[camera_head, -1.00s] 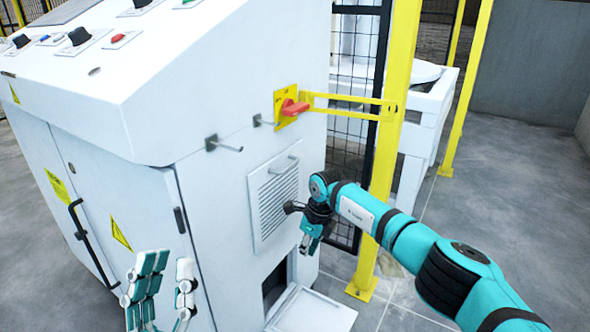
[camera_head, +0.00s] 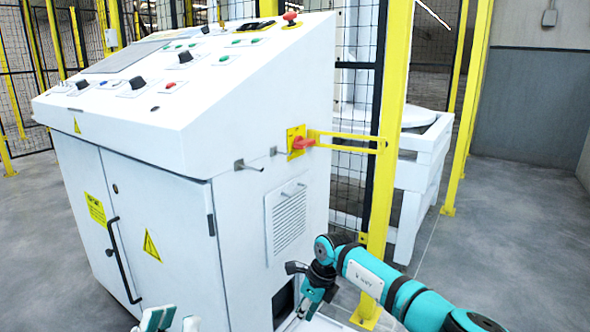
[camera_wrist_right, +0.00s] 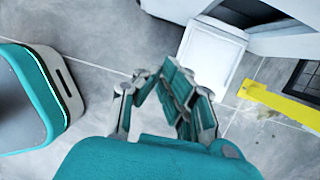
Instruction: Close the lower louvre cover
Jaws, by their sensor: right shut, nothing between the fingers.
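The white lower louvre cover (camera_wrist_right: 212,52) hangs open, folded down and outward at the foot of the white cabinet. In the head view only part of the cover (camera_head: 318,324) shows at the bottom edge. The dark opening (camera_head: 284,302) above it is uncovered. My right gripper (camera_head: 308,302) is in front of the opening, shut and empty. In the right wrist view its fingers (camera_wrist_right: 160,82) are beside the cover in the picture; contact cannot be told. My left gripper (camera_head: 173,320) is open, partly cut off at the bottom edge.
The upper louvre panel (camera_head: 287,222) is flat on the cabinet side, with a handle on it. A red switch (camera_head: 303,143) and a peg (camera_head: 249,165) stick out above. A yellow post (camera_head: 383,170) stands close behind my right arm. Grey floor is free at the right.

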